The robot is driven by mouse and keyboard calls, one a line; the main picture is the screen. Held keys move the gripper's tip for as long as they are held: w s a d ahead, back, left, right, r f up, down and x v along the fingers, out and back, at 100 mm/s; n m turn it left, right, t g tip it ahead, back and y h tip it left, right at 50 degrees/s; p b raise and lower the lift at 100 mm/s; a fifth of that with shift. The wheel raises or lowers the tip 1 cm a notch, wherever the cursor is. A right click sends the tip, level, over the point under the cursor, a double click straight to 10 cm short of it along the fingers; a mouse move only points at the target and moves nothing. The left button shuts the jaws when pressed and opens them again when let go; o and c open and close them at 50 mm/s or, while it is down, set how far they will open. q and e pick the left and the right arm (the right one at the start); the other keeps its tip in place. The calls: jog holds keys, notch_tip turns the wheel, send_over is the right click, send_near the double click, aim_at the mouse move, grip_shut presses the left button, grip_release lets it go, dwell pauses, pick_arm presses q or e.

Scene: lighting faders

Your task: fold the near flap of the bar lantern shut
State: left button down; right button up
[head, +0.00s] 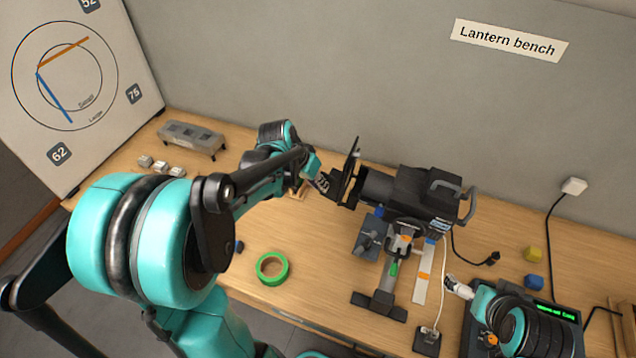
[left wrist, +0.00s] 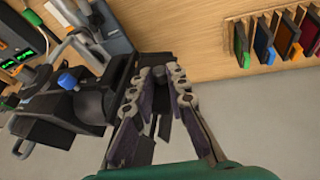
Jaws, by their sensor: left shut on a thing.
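The black bar lantern (head: 422,194) sits on a stand on the bench, its front with dark flaps facing left. One thin flap (head: 352,160) stands up at its front. My left gripper (head: 324,184) is at the lower front of the lantern, shut on a dark edge that looks like the near flap (head: 342,188); the fingers partly hide it. In the left wrist view the fingertips (left wrist: 160,74) close on a dark piece beside the lantern body (left wrist: 75,110). My right gripper (head: 455,287) is low at the right, by the stand; its jaw opening is unclear.
A green tape roll (head: 272,268) lies on the bench at front. A grey bar fixture (head: 192,139) and small blocks lie at back left. Coloured filters (left wrist: 265,40) hang in a rack.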

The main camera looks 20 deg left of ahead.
pick_arm(q)
jog(key=s+d+n+g+y+b, duration=0.1)
jog(key=d+n+y+b, duration=0.3)
jog(key=n, duration=1.6)
jog(key=shift+s+d+f+g+y+b, duration=0.35)
jog(key=shift+s+d+y, duration=0.3)
jog(key=shift+d+y, duration=1.4)
jog(key=c, duration=1.5)
grip_release()
jog(key=v, duration=1.2)
jog(key=shift+d, duration=0.1)
